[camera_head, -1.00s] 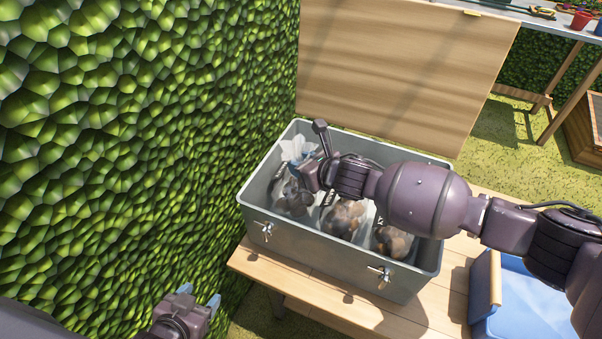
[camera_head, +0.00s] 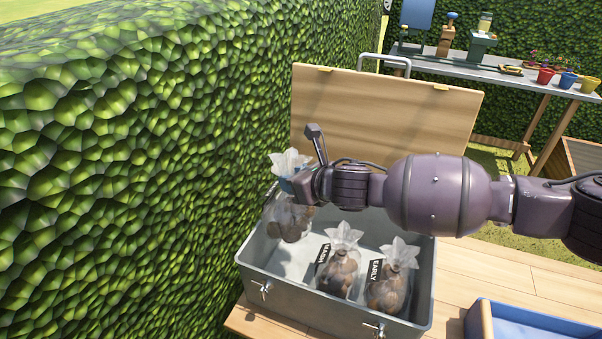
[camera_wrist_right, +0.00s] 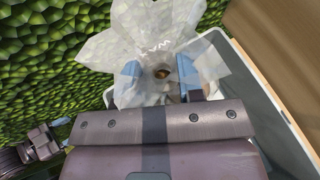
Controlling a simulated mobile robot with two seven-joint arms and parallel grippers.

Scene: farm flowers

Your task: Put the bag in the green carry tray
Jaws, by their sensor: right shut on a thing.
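My right gripper (camera_head: 300,185) is shut on the neck of a clear bag (camera_head: 290,223) with brown round contents. The bag hangs upright over the left end of the grey metal box (camera_head: 275,265), its bottom near rim height. In the right wrist view the blue fingertips (camera_wrist_right: 162,78) pinch the bag's neck below its flared white top (camera_wrist_right: 155,30). My left gripper (camera_wrist_right: 45,135) shows only at the lower left of the right wrist view, too small to tell its state. No green carry tray shows in these frames.
Two more bags, one labelled EARLY (camera_head: 388,290) and one beside it (camera_head: 338,268), stand in the box. Its wooden lid (camera_head: 385,112) is raised behind. A blue tray (camera_head: 520,322) is at the lower right. A hedge (camera_head: 130,180) borders the left.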

